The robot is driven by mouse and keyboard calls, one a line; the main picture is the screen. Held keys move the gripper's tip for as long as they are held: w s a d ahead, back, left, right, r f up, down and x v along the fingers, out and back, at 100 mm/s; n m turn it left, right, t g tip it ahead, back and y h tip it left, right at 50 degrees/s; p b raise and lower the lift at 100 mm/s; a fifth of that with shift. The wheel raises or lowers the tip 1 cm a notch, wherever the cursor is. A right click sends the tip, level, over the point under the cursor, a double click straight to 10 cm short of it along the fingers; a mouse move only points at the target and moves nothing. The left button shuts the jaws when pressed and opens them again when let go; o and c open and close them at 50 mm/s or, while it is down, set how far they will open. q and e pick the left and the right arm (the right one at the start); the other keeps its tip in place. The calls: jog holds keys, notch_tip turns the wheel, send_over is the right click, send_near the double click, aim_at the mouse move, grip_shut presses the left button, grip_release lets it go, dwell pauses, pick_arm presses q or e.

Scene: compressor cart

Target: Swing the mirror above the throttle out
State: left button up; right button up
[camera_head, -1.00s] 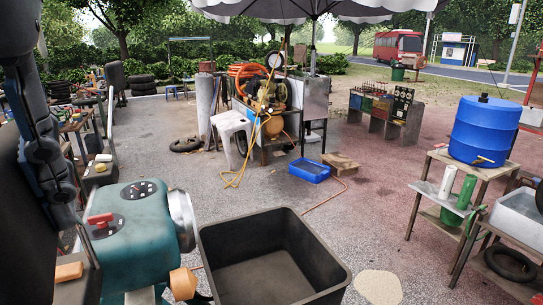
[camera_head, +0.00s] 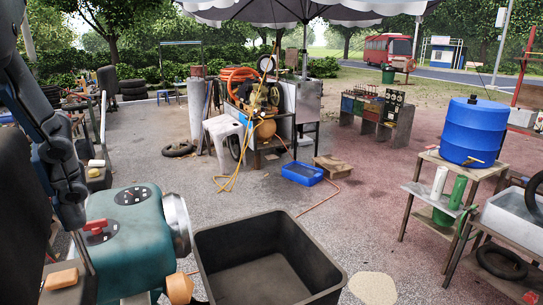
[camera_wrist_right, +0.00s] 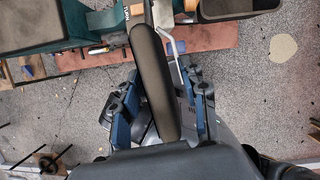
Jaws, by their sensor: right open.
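The compressor cart (camera_head: 283,130) stands in the middle distance under the umbrella. A small round disc with a pale face and dark rim (camera_head: 267,64) rises above it. It is too small to tell surely if this is the mirror, and I cannot make out the throttle. My left gripper (camera_head: 72,205) is very close at the left edge, in dark blue linkage, far from the cart; its jaws are not clear. My right gripper (camera_wrist_right: 160,78) is open in the right wrist view. A long dark rounded shape lies between its blue fingers in that view; I cannot tell what it is.
A teal machine (camera_head: 130,235) and a black open bin (camera_head: 205,270) stand close in front. A blue drum (camera_head: 472,130) stands on a table at right. Paving between is mostly clear.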

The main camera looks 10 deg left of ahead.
jog(key=shift+r, duration=0.1)
jog(key=v, duration=1.1)
jog(key=shift+s+r, duration=0.1)
jog(key=shift+r, duration=0.3)
